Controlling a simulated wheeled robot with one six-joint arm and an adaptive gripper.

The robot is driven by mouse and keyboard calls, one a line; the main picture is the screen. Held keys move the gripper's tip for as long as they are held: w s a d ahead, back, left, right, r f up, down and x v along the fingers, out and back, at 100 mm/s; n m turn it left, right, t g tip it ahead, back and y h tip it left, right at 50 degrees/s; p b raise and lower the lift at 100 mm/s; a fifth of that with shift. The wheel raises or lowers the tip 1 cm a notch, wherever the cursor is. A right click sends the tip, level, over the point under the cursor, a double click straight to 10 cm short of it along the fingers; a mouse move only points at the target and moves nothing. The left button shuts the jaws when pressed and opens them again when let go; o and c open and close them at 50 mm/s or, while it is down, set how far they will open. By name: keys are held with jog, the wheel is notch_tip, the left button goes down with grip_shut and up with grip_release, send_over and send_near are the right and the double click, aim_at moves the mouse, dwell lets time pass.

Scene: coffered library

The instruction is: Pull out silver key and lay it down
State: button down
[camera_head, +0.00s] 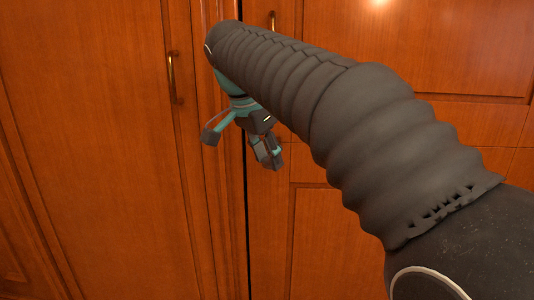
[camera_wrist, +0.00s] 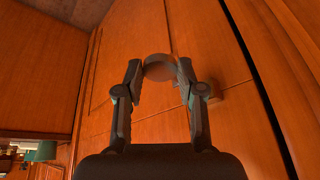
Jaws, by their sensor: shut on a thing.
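In the wrist view, my gripper (camera_wrist: 160,78) has a finger on each side of a round, flat, grey-brown disc (camera_wrist: 159,67), and it is shut on this disc. The disc looks like the head of the silver key, but no shaft or teeth show. I cannot tell whether the key is in a lock or free of it. In the head view, my gripper (camera_head: 241,146) hangs in front of the wooden cabinet doors, close to the dark gap between them. The key cannot be made out there.
Orange-brown panelled cabinet doors (camera_head: 90,130) fill the head view. A brass handle (camera_head: 174,78) is on the left door, and another handle (camera_head: 272,20) shows above my arm. In the wrist view, a green lamp-like shape (camera_wrist: 42,151) stands far off at lower left.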

jog(key=shift+s+r, duration=0.1)
jog(key=s+r+p, duration=0.1)
jog(key=s+r, duration=0.1)
jog(key=shift+s+r, duration=0.3)
jog(key=shift+s, duration=0.1)
jog(key=shift+s, duration=0.1)
